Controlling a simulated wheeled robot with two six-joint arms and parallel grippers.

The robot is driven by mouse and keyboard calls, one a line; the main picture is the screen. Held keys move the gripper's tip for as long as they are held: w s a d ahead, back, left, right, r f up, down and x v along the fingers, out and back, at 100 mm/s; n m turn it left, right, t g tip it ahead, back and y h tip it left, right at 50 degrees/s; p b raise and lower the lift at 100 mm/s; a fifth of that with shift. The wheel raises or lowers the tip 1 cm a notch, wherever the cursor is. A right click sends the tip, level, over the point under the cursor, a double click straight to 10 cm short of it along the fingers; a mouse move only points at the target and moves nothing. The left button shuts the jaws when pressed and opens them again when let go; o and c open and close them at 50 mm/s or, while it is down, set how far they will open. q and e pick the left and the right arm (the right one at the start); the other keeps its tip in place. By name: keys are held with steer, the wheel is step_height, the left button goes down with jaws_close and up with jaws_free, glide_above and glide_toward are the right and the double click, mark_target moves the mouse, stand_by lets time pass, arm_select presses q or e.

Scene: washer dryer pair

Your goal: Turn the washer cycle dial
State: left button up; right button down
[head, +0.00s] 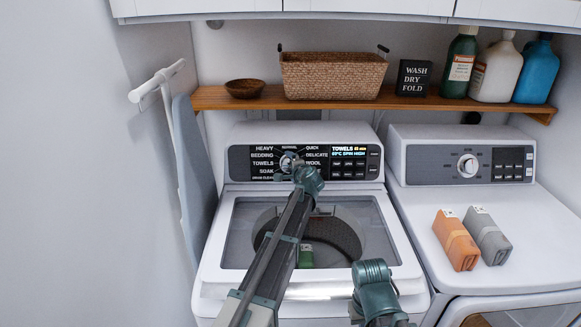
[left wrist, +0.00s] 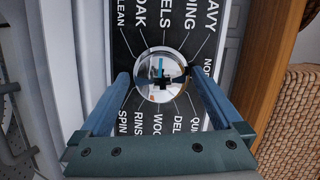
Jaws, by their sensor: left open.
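The washer (head: 215,262) stands at the left with a dark control panel on its raised back. The round silver cycle dial (head: 288,161) is on that panel, ringed by cycle names, and partly hidden by my left gripper (head: 298,167). The display (head: 350,151) beside it reads TOWELS. In the left wrist view the dial (left wrist: 162,76) shows as a shiny knob between the two open fingers of my left gripper (left wrist: 158,78). One finger is on each side of the knob; I cannot tell whether either touches it.
A wooden shelf (head: 340,103) above holds a basket (head: 333,76), a sign and bottles. An ironing board (head: 195,170) leans at the left.

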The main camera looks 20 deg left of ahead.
arm_select(q)
steer(key=p+v, duration=0.4)
steer(key=v, duration=0.9)
steer(key=shift+s, duration=0.25)
steer(key=shift+r, duration=0.1)
steer(key=s+d+f+n+g+h+p, duration=0.1)
steer(key=s+d+n+g+h+p, duration=0.1)
steer(key=s, duration=1)
steer(key=s+d+f+n+g+h+p, duration=0.1)
steer(key=s+d+g+p, duration=0.4)
steer(key=s, duration=0.7)
steer(key=s+d+f+n+g+h+p, duration=0.1)
steer(key=s+d+n+g+h+p, duration=0.2)
steer(key=s, duration=0.9)
steer(key=d+n+g+p, duration=0.1)
steer(key=d+g, duration=0.1)
steer(key=d, duration=0.1)
steer(key=shift+s+f, duration=0.2)
steer(key=shift+s, duration=0.15)
